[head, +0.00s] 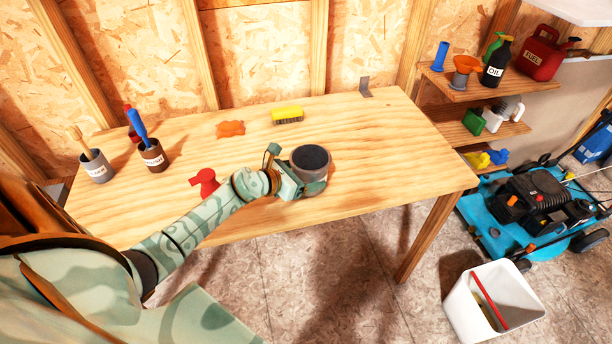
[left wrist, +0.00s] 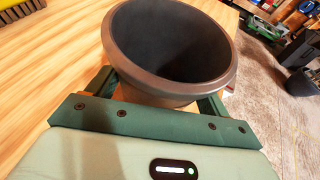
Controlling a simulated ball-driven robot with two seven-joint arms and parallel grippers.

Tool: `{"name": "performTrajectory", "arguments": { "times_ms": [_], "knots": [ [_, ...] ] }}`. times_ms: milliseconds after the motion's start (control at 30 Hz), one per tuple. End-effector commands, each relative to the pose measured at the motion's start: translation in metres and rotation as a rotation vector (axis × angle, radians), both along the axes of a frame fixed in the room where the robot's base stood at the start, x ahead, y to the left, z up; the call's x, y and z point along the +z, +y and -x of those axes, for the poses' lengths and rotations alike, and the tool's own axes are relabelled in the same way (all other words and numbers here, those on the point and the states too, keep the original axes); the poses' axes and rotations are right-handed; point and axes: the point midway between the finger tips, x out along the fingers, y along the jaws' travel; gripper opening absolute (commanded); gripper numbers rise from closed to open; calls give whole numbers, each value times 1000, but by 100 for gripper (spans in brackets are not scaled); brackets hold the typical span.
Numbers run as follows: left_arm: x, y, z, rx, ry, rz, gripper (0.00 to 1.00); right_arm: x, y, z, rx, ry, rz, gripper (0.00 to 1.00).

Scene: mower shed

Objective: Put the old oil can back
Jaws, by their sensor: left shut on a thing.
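My left gripper (head: 300,181) is shut on an open, round can (head: 311,157) over the right half of the workbench. The can has a dark, empty-looking inside and its mouth faces up. In the left wrist view the can (left wrist: 172,45) shows a brown rim and sits between my fingers, slightly tilted in the picture. No label shows on it, and I cannot tell whether its base touches the bench. A black bottle marked OIL (head: 496,63) stands on the upper shelf. My right gripper is not in view.
The workbench (head: 390,150) holds a grey cup (head: 97,168), a brown cup (head: 154,158), a red item (head: 204,182), an orange cloth (head: 230,129) and a yellow brush (head: 288,115). Shelves (head: 478,88), a blue mower (head: 530,210) and a white bin (head: 480,305) are at right.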

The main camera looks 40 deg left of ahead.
Motion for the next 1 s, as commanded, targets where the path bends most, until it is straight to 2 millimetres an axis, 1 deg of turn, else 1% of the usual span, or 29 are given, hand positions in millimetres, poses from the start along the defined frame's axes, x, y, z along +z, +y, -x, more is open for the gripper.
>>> {"name": "performTrajectory", "arguments": {
  "times_ms": [167,200,233,267,467,567,667,900,1000],
  "knots": [
    [-4,0,0,0,0,-1,50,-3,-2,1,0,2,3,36],
    [-4,0,0,-1,1,0,88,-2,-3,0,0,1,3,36],
    [-3,0,0,-1,1,0,96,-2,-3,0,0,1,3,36],
    [-3,0,0,-1,1,0,100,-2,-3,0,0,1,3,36],
    [-2,0,0,-1,0,0,100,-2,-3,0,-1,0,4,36],
    [3,0,1,0,0,0,100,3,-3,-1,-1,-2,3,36],
    [8,5,15,0,1,-3,100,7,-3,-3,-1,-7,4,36],
    [30,21,66,-2,2,-2,100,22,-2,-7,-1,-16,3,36],
    [38,26,84,-3,3,-2,100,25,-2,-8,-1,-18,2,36]
  ]
}}
